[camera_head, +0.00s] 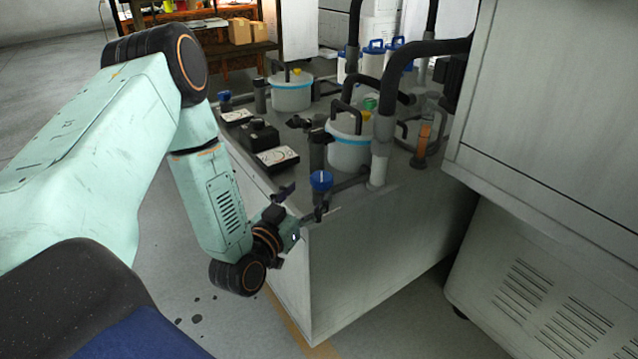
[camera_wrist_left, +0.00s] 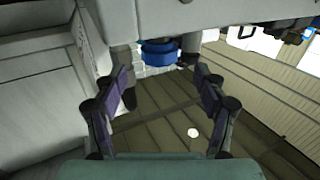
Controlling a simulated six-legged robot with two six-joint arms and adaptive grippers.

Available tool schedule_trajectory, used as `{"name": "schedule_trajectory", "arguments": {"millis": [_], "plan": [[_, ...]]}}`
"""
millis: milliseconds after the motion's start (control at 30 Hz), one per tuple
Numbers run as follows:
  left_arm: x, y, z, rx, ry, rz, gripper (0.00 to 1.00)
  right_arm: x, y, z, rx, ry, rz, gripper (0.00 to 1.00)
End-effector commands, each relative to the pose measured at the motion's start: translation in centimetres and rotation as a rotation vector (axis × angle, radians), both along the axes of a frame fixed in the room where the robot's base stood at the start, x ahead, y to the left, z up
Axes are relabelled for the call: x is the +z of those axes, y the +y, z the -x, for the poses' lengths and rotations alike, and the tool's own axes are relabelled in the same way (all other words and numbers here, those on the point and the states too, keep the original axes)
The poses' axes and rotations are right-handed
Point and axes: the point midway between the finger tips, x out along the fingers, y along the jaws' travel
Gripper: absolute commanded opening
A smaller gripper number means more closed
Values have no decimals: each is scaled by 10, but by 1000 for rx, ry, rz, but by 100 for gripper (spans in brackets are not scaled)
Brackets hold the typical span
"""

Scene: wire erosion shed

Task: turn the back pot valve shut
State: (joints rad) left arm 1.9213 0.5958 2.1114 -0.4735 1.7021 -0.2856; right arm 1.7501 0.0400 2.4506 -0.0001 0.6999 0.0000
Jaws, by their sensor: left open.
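Two white pots with light blue bands stand on the grey bench in the head view, a farther pot (camera_head: 291,94) and a nearer pot (camera_head: 349,150). A blue valve knob (camera_head: 225,97) sits on a small fitting left of the farther pot. Another blue valve knob (camera_head: 321,180) stands at the bench's near corner, by the nearer pot. My left gripper (camera_head: 310,204) is open and empty, close to this nearer knob. In the left wrist view a blue knob (camera_wrist_left: 160,53) shows just beyond the open fingers (camera_wrist_left: 164,84), apart from them. My right gripper is not in view.
Black hoses and pipes rise around the nearer pot. Dial boxes (camera_head: 277,159) lie along the bench's left edge. A large grey cabinet (camera_head: 560,110) closes off the right side. Blue-lidded white containers (camera_head: 373,60) stand behind. The floor left of the bench is open.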

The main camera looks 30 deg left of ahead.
Motion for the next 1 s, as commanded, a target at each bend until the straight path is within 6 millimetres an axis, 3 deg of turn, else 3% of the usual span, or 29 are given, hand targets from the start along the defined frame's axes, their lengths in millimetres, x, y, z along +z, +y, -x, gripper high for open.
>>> {"name": "schedule_trajectory", "arguments": {"millis": [300, 700, 1000], "plan": [[-1, 5, -45, -2, -2, -1, 71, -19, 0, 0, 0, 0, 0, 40], [0, 6, -57, -1, 0, 1, 71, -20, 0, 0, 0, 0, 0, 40], [0, 6, -57, -1, 0, 1, 46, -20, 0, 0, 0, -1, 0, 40]]}}
